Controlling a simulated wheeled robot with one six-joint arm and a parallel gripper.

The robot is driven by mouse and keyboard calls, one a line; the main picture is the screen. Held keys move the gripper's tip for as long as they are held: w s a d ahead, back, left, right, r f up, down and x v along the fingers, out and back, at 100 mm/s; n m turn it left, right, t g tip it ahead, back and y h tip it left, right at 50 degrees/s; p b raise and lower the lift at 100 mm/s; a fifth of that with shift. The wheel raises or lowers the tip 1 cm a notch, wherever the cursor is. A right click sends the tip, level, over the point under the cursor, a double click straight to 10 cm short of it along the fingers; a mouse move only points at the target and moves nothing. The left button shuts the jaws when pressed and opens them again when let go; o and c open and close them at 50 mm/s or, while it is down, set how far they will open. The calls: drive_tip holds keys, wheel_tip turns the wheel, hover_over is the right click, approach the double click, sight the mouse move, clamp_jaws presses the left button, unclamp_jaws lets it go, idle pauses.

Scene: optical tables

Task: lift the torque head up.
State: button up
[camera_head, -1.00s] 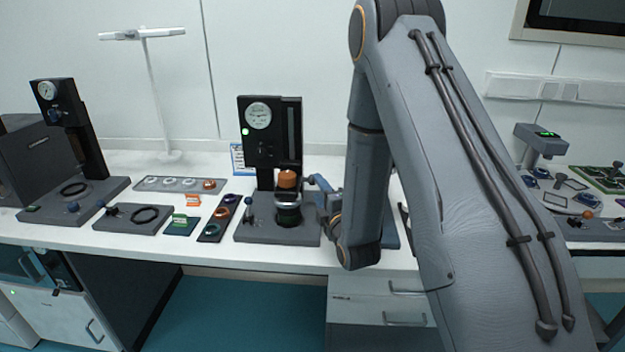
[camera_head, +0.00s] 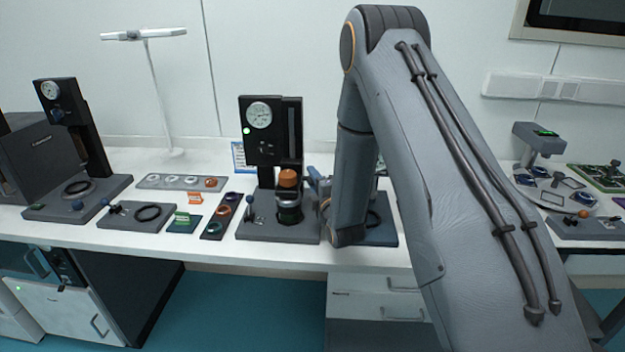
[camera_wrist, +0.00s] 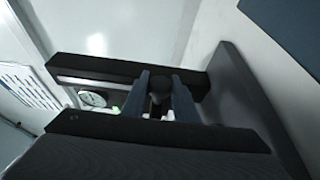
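The black torque stand (camera_head: 262,150) with a round dial gauge (camera_head: 259,115) stands mid-bench in the head view. An orange cap (camera_head: 288,178) sits on a dark cylinder with a silvery band at its foot. My gripper (camera_head: 318,184) is just right of the cap, partly hidden by my arm. In the wrist view, the two blue-grey fingers of my gripper (camera_wrist: 161,100) flank a dark round knob (camera_wrist: 160,86) in front of the black stand. The gauge (camera_wrist: 92,98) shows left of the fingers. I cannot tell whether the fingers press on the knob.
A small lever with a blue ball (camera_head: 249,199) stands on the base, left of the cylinder. A second gauge stand (camera_head: 85,130) is at far left.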

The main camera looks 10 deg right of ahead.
clamp_jaws()
wheel_tip(320, 180, up, 8)
drive_tip(key=shift+r+p, duration=0.1)
drive_tip(key=shift+p, duration=0.95)
drive_tip(key=o, duration=0.9)
unclamp_jaws()
drive_tip(key=shift+o, duration=0.2)
drive_tip(key=s+b, duration=0.2)
drive_tip(key=s, duration=0.5)
drive_tip(key=shift+s+d+b, duration=0.3)
drive_tip(key=shift+s+b, duration=0.1)
